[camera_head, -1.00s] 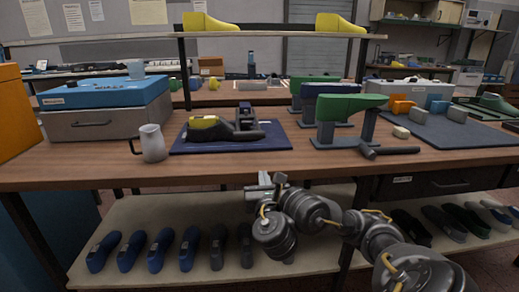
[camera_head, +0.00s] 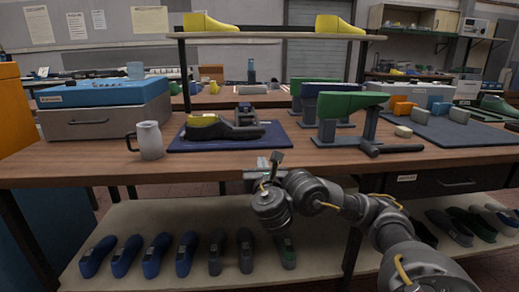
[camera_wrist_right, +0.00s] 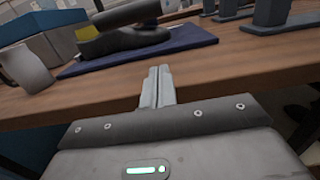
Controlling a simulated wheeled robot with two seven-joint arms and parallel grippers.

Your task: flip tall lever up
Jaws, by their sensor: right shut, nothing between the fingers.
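On the dark blue mat (camera_head: 185,146) lies a low dark device with a yellow last part (camera_head: 202,120) at its left and a long dark body (camera_head: 235,132). A dark upright piece (camera_head: 246,114) stands behind it; I cannot tell surely whether this is the tall lever. In the right wrist view a dark bar (camera_wrist_right: 127,13) slants above the dark body (camera_wrist_right: 125,41). My right gripper (camera_head: 275,163) is shut and empty in front of the table's front edge, apart from the device. Its closed fingers (camera_wrist_right: 158,80) point toward the mat. My left gripper is out of view.
A grey jug (camera_head: 150,140) stands left of the mat. A green last on a stand (camera_head: 350,106) and a dark-handled tool (camera_head: 395,148) are at the right. The wooden table (camera_head: 90,165) has bare room along its front. A shelf below holds several shoe lasts (camera_head: 158,255).

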